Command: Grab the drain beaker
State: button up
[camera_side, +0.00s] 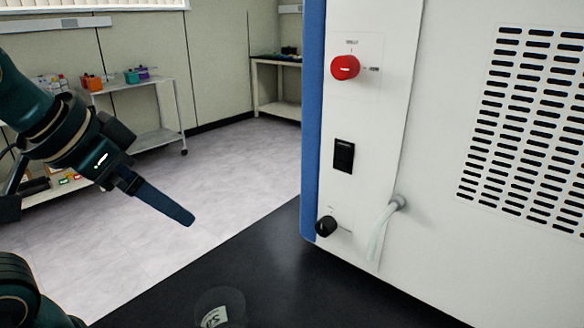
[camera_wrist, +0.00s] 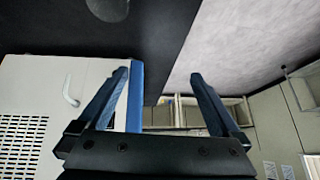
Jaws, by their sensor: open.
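The drain beaker (camera_side: 220,309) is a clear cup with a white label, standing on the black bench top at the bottom edge of the side view, its lower part cut off. A round translucent shape at the top edge of the wrist view appears to be the same beaker (camera_wrist: 108,8). My gripper (camera_side: 188,220) is in the air to the left of the beaker and higher, pointing down and right, well apart from it. In the wrist view its two blue fingers (camera_wrist: 160,74) are spread with nothing between them.
The white freeze dryer (camera_side: 440,130) fills the right side, with a red knob (camera_side: 345,67), a black switch (camera_side: 344,156), a black valve knob (camera_side: 326,226) and a pale drain tube (camera_side: 378,235). The black bench (camera_side: 290,280) is bare around the beaker. A cart (camera_side: 158,140) stands behind.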

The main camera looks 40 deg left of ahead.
jog(key=w+a+r+t+y, duration=0.4)
jog(key=w+a+r+t, duration=0.25)
jog(key=w, duration=0.35)
jog(key=w+d+r+m+t+h, duration=0.4)
jog(key=w+r+m+h, duration=0.2)
jog(key=r+m, duration=0.15)
jog(key=m+g+h, duration=0.9)
jog(key=g+h, duration=0.1)
jog(key=g, duration=0.5)
send_over(221, 312)
jog(key=s+a, duration=0.1)
jog(key=s, duration=0.1)
notch_tip(221, 312, down, 15)
jog(key=shift+w+d+f, duration=0.1)
jog(key=shift+d+f, duration=0.5)
jog(key=shift+f, duration=1.95)
jog(key=shift+w+d+f, duration=0.1)
jog(key=shift+d+f, duration=0.55)
jog(key=shift+f, duration=1.9)
jog(key=shift+w+d+f, duration=0.1)
jog(key=shift+d+f, duration=0.5)
jog(key=shift+f, duration=1.95)
